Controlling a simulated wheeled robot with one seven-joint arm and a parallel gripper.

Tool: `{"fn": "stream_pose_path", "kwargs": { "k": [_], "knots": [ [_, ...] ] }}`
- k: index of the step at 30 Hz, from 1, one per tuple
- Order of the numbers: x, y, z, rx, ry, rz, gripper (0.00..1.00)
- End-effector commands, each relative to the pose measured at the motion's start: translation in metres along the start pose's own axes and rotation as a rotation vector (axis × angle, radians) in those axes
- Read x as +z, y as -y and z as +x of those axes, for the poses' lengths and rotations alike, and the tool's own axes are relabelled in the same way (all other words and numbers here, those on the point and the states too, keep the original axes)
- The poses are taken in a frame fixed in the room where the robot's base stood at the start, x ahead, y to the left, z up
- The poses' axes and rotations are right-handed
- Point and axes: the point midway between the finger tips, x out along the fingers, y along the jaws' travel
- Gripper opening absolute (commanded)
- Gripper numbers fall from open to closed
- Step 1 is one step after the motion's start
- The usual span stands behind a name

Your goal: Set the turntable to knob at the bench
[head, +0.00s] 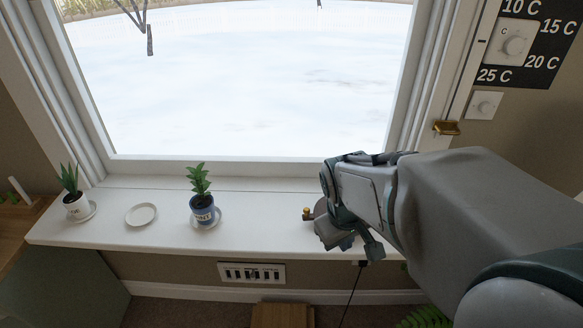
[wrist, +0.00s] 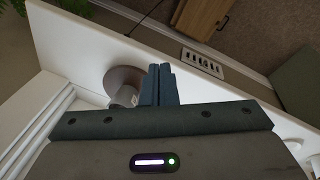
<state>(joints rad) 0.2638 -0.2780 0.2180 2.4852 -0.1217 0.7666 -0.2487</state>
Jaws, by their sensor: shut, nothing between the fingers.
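The turntable (wrist: 118,77) looks like a round grey-brown disc on the white sill in the wrist view. A small pale cylindrical thing (wrist: 125,97) shows at it, partly hidden by my gripper. In the head view my arm covers most of this spot; a small brass knob (head: 306,213) shows just left of my gripper (head: 358,249). My gripper is over the sill's front right part, beside the disc. In the wrist view its fingers (wrist: 162,76) are together and hold nothing. I cannot tell whether they touch the disc.
A socket strip (head: 251,273) is below. A dial (head: 513,45) with temperature labels is on the right wall.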

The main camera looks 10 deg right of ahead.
Motion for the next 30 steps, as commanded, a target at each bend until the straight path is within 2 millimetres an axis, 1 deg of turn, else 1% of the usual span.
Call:
{"fn": "stream_pose_path", "kwargs": {
  "k": [1,6,11,16,18,21,27,30],
  "knots": [
    [-0.003,-0.009,0.005,0.002,0.036,-0.063,0.0],
    [-0.013,-0.026,0.037,-0.031,0.089,-0.332,0.0],
    [-0.022,-0.033,0.063,-0.113,0.065,-0.577,0.0],
    [-0.035,-0.033,0.082,-0.207,-0.056,-0.809,0.0],
    [-0.043,-0.032,0.084,-0.234,-0.136,-0.895,0.0],
    [-0.058,-0.032,0.083,-0.248,-0.269,-0.999,0.0],
    [-0.085,-0.04,0.066,-0.198,-0.513,-1.134,0.0],
    [-0.094,-0.045,0.058,-0.164,-0.589,-1.168,0.0]
  ]
}}
